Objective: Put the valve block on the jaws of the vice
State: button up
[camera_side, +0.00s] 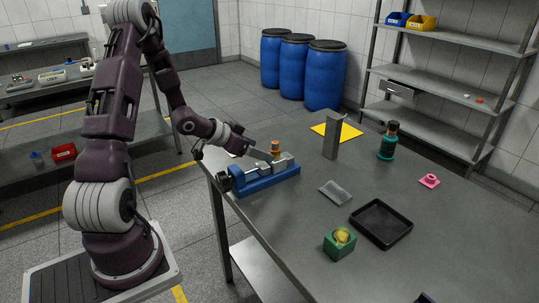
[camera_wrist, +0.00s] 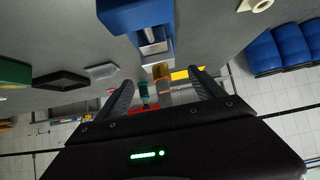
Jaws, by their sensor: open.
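The vice (camera_side: 265,179) is blue with grey metal jaws and stands near the left edge of the table. It also shows at the top of the wrist view (camera_wrist: 137,14). A small orange-brown piece, which looks like the valve block (camera_side: 275,148), sits upright at the jaws. In the wrist view the valve block (camera_wrist: 160,71) shows just beyond the jaws, between my fingers. My gripper (camera_side: 261,153) is open and close beside the block, coming from the left. I cannot tell whether a finger touches the block. The block's lower part is partly hidden.
A grey upright bracket (camera_side: 331,138) and a teal bottle (camera_side: 387,143) stand behind the vice.

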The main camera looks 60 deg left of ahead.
jog(key=s+d+r+g+y, duration=0.2)
jog(key=s+d+r, duration=0.2)
jog(key=r, duration=0.3)
jog(key=s+d+r+g+y, duration=0.1)
jog(key=s+d+r+y, duration=0.2)
jog(key=r, duration=0.5)
jog(key=s+d+r+g+h, duration=0.2)
jog(key=s+d+h, duration=0.3)
jog(key=s+d, duration=1.2)
jog(key=shift+s+d+r, duration=0.35)
jog(key=shift+s+r, duration=0.15)
jog(key=shift+r, duration=0.1)
